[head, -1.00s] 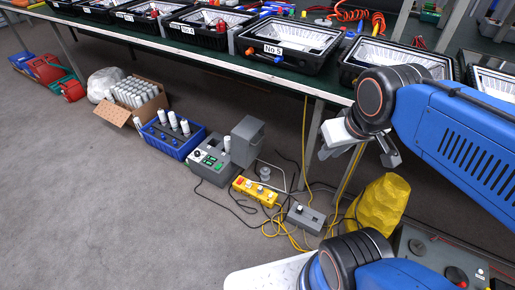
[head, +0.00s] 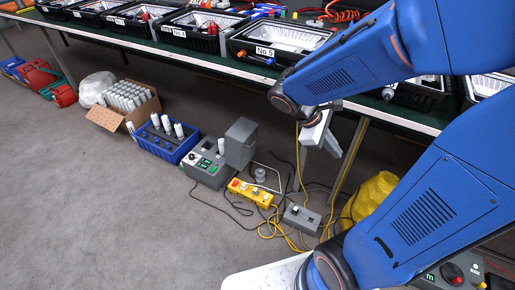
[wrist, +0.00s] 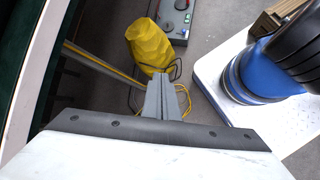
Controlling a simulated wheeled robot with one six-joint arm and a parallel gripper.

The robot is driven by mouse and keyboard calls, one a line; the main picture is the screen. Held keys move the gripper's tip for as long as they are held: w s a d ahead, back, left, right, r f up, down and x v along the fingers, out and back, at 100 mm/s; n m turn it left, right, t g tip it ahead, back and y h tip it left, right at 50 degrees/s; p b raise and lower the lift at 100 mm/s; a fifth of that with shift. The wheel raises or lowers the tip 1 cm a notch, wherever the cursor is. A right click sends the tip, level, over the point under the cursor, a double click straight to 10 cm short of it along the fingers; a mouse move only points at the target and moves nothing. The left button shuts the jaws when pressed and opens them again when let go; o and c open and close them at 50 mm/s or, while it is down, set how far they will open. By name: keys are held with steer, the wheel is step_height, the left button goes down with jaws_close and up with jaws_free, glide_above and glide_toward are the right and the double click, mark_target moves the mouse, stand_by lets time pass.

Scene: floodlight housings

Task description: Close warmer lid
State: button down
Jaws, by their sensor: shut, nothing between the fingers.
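A grey unit (head: 203,172) with a control panel and green buttons stands on the floor in the head view. A tall grey box-like part (head: 240,140) stands upright at its right side; it looks like the warmer's raised lid. A white cartridge (head: 221,146) stands upright between panel and raised part. My gripper (head: 331,150) is to the right of the unit, above floor level and beside the bench edge, clearly apart from the raised part. In the wrist view its fingers (wrist: 162,98) are together and empty. The warmer is not visible in the wrist view.
A blue crate (head: 150,151) with cartridges and a cardboard box (head: 104,121) stand left of the unit. A yellow switch box (head: 250,193), a small grey box (head: 301,218), loose cables and a yellow sack (head: 372,197) lie right. The bench (head: 205,62) overhangs behind. The front floor is clear.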

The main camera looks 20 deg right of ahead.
steer(key=w+a+f+n+t+h, duration=0.1)
steer(key=w+f+n+t+h, duration=0.2)
steer(key=w+f+n+h, duration=0.4)
steer(key=w+a+f+n+t+h, duration=0.1)
steer(key=w+f+n+t+h, duration=0.25)
steer(key=w+n, duration=0.75)
steer(key=w+a+f+n+t+y, duration=0.4)
steer(key=a+f+n+t, duration=0.25)
steer(key=f+n, duration=0.4)
steer(key=w+a+f+n+t+y, duration=0.45)
steer(key=a+f+n, duration=0.3)
steer(key=f, duration=0.55)
steer(key=w+d+r+h, duration=0.1)
steer(key=w+d, duration=0.1)
steer(key=w, duration=0.8)
steer(key=shift+w+d+r+m+t, duration=0.3)
steer(key=shift+w+r+m+t, duration=0.05)
steer(key=shift+m, duration=0.05)
steer(key=shift+w+a+r, duration=0.1)
